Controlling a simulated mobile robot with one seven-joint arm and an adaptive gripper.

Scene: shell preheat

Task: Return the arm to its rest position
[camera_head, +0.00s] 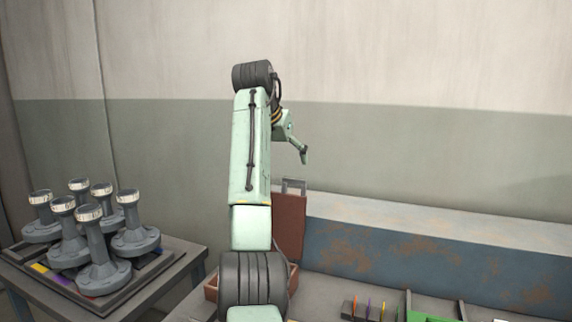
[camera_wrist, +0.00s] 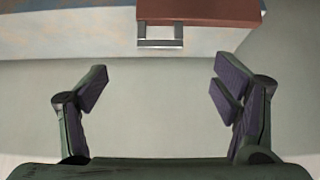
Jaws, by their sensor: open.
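My gripper (camera_wrist: 160,90) is open and empty in the wrist view, its two fingers spread wide with only plain wall between them. In the head view my arm rises through the middle of the picture and bends over at the top. One finger of my gripper (camera_head: 304,154) shows there to the right of the arm, in front of the wall. The rest of the gripper is hidden behind the arm.
A reddish-brown case (camera_head: 290,226) stands with its lid up behind my arm; its metal handle (camera_wrist: 160,36) shows in the wrist view. A rusty blue ledge (camera_head: 420,262) runs along the wall. Several grey flanged parts (camera_head: 103,275) stand on a left table (camera_head: 160,300). A green item (camera_head: 428,317) lies front right.

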